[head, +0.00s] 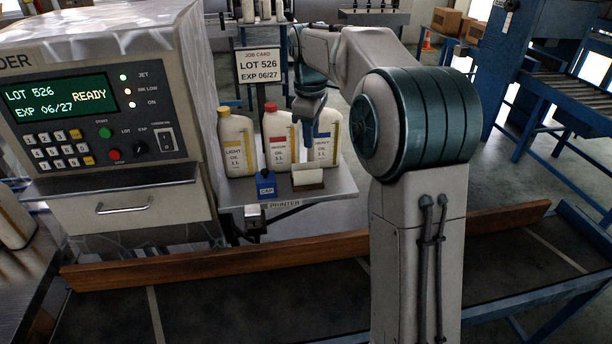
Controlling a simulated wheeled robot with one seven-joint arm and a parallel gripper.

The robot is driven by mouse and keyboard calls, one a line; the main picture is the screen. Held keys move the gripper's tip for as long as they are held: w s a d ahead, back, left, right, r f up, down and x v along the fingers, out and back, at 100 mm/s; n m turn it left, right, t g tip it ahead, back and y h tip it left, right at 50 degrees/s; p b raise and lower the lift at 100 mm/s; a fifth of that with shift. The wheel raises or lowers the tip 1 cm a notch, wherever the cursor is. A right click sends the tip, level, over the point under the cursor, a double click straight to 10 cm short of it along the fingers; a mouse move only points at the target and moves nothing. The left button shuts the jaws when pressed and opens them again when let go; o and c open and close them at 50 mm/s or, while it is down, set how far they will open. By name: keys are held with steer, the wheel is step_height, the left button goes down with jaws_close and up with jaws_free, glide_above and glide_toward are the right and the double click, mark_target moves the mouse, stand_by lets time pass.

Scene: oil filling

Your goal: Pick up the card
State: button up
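A white job card (260,66) reading "LOT 526 EXP 06/27" stands upright on a dark post behind the bottles. A small cream piece (307,175), possibly also a card, rests in a brown holder at the front of the grey shelf (340,186). My gripper (308,138) points down beside the red-capped and blue-labelled bottles, above and behind the cream piece and apart from it. It is to the right of the job card. Its fingers are small and dark, so whether they are open or shut is unclear.
Yellow-capped (237,143), red-capped (278,138) and blue-labelled (325,140) oil bottles crowd the shelf. A blue CAP box (265,185) stands at its front edge. A coder machine (100,130) rises at left. A conveyor with a wooden rail (200,265) crosses the foreground.

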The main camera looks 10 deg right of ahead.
steer(key=w+d+f+n+g, duration=0.1)
steer(key=w+f+n, duration=0.5)
steer(key=w, duration=0.6)
glide_above(308, 173)
steer(key=f, duration=1)
steer(key=shift+w+a, duration=0.15)
steer(key=shift+w, duration=0.05)
steer(key=shift+s+d+f+p, duration=0.1)
steer(key=shift+f+p, duration=0.3)
steer(key=shift+f, duration=0.95)
steer(key=shift+s+d+f+p, duration=0.1)
steer(key=shift+f+p, duration=0.25)
steer(key=shift+f, duration=1)
jaws_close()
